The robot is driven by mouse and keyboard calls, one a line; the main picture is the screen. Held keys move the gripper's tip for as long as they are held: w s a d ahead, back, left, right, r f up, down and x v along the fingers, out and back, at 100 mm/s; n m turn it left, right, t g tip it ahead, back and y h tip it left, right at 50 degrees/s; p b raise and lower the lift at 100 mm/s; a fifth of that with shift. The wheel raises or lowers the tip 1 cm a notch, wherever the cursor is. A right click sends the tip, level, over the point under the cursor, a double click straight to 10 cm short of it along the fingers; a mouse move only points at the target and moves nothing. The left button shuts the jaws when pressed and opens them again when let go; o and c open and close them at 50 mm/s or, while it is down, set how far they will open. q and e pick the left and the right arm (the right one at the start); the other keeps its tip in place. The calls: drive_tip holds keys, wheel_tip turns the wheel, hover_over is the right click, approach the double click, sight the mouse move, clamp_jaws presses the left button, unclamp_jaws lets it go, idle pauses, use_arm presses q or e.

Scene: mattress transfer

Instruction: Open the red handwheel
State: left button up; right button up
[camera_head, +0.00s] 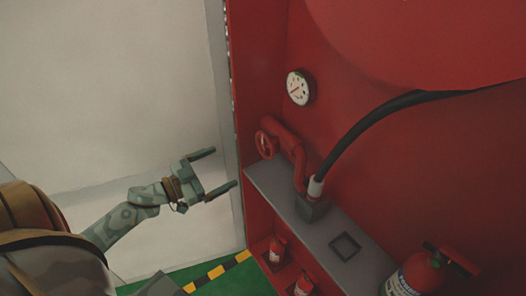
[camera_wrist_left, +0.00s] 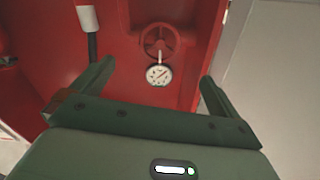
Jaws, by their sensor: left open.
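The red handwheel (camera_head: 265,145) sits on the end of a red pipe (camera_head: 290,148) inside a red cabinet, at the middle of the head view. It also shows in the left wrist view (camera_wrist_left: 160,40), ahead of the fingers and between them, with the gauge in front of its lower part. My left gripper (camera_head: 226,168) is open and empty, to the left of the wheel and apart from it. Its two fingers also show in the left wrist view (camera_wrist_left: 155,88). My right gripper is not in either view.
A round white gauge (camera_head: 298,88) is on the cabinet's back wall. A black hose (camera_head: 365,122) rises from a fitting on the grey shelf (camera_head: 325,240). A fire extinguisher (camera_head: 425,275) stands at the lower right, smaller ones (camera_head: 277,249) below the shelf. The cabinet's left edge (camera_head: 233,100) borders the opening.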

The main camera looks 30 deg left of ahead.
sight(262, 148)
use_arm(q)
drive_tip(key=b+x, duration=0.1)
drive_tip(key=x, duration=1.4)
drive_tip(key=shift+w+f, duration=0.15)
drive_tip(key=shift+w, duration=0.15)
drive_tip(key=c, duration=0.9)
